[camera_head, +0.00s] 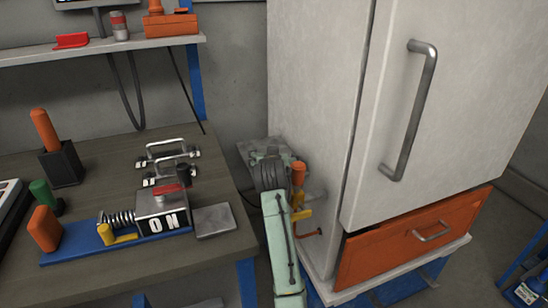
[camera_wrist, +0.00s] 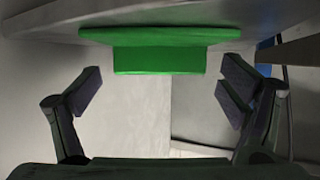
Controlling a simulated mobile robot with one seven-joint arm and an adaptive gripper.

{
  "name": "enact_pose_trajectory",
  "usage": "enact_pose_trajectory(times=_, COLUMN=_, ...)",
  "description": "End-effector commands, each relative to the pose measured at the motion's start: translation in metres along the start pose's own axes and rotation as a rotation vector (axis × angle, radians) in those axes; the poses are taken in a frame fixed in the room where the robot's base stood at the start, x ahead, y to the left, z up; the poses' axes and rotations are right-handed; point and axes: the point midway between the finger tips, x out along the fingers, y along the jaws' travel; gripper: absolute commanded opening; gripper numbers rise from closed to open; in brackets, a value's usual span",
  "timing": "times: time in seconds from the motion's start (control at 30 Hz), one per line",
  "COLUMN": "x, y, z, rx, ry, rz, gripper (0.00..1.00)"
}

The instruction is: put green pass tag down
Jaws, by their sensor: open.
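The green pass tag (camera_wrist: 160,52) shows in the wrist view at top centre, with a wide upper strip and a narrower block below. It lies against or just under a pale grey surface (camera_wrist: 40,25); I cannot tell which. My gripper (camera_wrist: 160,82) is open, one finger on each side of the picture, with clear gaps between both fingers and the tag. Nothing is held.
The wooden table (camera_head: 110,150) stands at left, with an ON switch box (camera_head: 162,216) on a blue base and a grey plate (camera_head: 214,221) near its right edge. A tall white cabinet (camera_head: 315,100) with an orange drawer (camera_head: 385,256) stands close at right. The gap between them is narrow.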

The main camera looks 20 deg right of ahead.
Motion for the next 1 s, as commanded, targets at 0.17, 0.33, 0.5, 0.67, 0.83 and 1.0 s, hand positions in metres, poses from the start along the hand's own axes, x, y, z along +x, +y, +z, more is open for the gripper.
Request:
enact_pose_trajectory(times=0.17, x=-0.010, y=-0.001, z=-0.001, rx=0.000, ry=0.003, rz=-0.001, gripper=0.90)
enact_pose_trajectory(times=0.33, x=-0.038, y=0.000, z=0.000, rx=0.001, ry=0.004, rz=-0.001, gripper=0.90)
enact_pose_trajectory(times=0.5, x=-0.064, y=0.000, z=-0.001, rx=0.000, ry=0.003, rz=-0.001, gripper=0.90)
enact_pose_trajectory(times=0.67, x=-0.075, y=0.000, z=-0.001, rx=0.001, ry=0.000, rz=0.000, gripper=0.90)
enact_pose_trajectory(times=0.83, x=-0.076, y=0.000, z=-0.001, rx=0.000, ry=-0.001, rz=0.000, gripper=0.90)
enact_pose_trajectory(times=1.0, x=-0.075, y=0.000, z=-0.001, rx=0.000, ry=0.000, rz=0.000, gripper=0.90)
